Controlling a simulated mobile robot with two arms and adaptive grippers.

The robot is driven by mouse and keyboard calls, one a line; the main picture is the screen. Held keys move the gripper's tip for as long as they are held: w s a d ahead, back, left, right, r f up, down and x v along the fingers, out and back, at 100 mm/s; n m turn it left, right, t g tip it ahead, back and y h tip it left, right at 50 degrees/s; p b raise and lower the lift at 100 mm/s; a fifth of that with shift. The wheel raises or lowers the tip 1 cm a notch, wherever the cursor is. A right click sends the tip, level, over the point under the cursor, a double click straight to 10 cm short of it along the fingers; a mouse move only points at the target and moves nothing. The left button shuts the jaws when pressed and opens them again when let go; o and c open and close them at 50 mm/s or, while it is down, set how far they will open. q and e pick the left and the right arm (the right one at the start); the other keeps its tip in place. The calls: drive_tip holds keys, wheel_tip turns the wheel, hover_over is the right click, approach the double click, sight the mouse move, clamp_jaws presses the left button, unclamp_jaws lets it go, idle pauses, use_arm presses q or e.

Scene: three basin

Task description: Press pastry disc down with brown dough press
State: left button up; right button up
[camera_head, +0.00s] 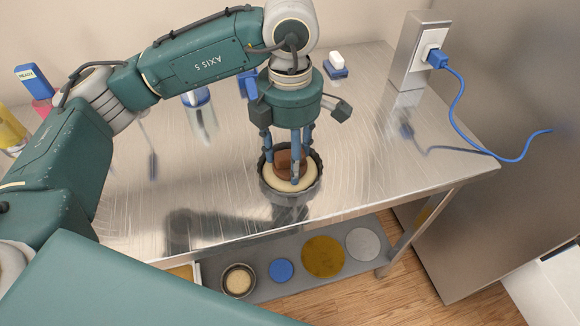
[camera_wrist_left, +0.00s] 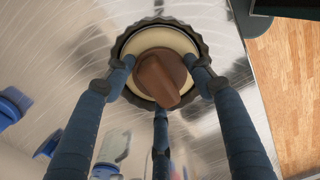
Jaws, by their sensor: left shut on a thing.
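The brown dough press (camera_wrist_left: 160,78) is between the blue-grey fingers of my left gripper (camera_wrist_left: 160,90), which are closed around it. In the head view the press (camera_head: 287,163) stands over the pale pastry disc (camera_head: 302,184). The disc (camera_wrist_left: 176,37) lies inside a dark fluted tin (camera_head: 268,186) on the steel table. The tin's scalloped rim also shows in the left wrist view (camera_wrist_left: 118,47). The fingers reach down to about the rim. I cannot tell how firmly the press touches the disc. My right gripper is not in view.
The steel table (camera_head: 370,150) is clear to the right of the tin. A blue-and-white item (camera_head: 336,65) stands at the back. A socket box (camera_head: 415,60) has a blue cable (camera_head: 460,100). A lower shelf holds several round items, including a blue disc (camera_head: 281,270).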

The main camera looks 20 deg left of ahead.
use_arm(q)
drive_tip(key=shift+f, duration=0.25)
drive_tip(key=shift+r, duration=0.15)
drive_tip(key=shift+b, duration=0.3)
drive_tip(key=shift+a+f, duration=0.1)
drive_tip(key=shift+f, duration=0.1)
idle(0.8)
